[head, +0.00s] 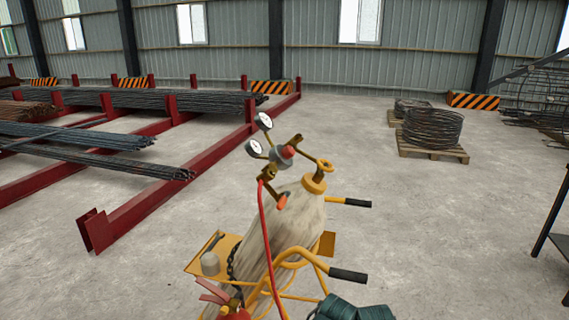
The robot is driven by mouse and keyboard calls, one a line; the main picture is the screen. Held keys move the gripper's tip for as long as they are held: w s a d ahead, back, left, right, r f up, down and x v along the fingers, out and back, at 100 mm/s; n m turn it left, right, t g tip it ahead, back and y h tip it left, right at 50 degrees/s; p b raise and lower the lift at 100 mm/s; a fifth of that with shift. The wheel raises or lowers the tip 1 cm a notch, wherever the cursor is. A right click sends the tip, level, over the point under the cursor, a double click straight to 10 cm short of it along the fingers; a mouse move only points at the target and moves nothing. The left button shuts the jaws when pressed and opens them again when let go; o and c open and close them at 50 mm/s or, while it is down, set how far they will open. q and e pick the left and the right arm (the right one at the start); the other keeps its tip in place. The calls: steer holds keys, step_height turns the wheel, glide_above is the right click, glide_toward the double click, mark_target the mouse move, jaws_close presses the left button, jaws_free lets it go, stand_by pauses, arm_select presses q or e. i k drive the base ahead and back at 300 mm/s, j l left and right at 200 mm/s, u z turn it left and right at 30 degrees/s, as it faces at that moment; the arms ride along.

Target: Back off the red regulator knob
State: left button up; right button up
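The red regulator knob (289,152) sits on the regulator body (279,158) in the middle of the head view. Two round white-faced gauges (254,148) stand on the left of that body. The regulator is joined by brass fittings to the top of a tilted, pale gas cylinder (290,230) with a yellow collar (315,183). A smaller orange-red handle (282,201) is below the knob, and a red hose (267,240) runs down from the fittings. Neither of my grippers is in view, and nothing touches the knob.
The cylinder rides on a yellow cart with black-gripped handles (348,275) on the right. Dark green coils (345,308) are at the bottom edge. Red racks (140,215) with rebar are on the left. A wire coil on a pallet (432,150) stands back right. The floor on the right is mostly clear.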

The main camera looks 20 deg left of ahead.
mark_target(288, 152)
steer(key=i+l+u, duration=0.1)
steer(key=l, duration=0.2)
steer(key=i+l+u, duration=0.1)
steer(key=l, duration=0.25)
steer(key=i+l+u, duration=0.1)
steer(key=l, duration=0.25)
steer(key=i+l+u, duration=0.1)
steer(key=l, duration=0.25)
steer(key=i+l+u, duration=0.1)
steer(key=i+l, duration=0.15)
steer(key=i+l+u, duration=0.15)
steer(key=l, duration=0.3)
steer(key=i+l+u, duration=0.1)
steer(key=i+l, duration=0.15)
steer(key=l, duration=0.15)
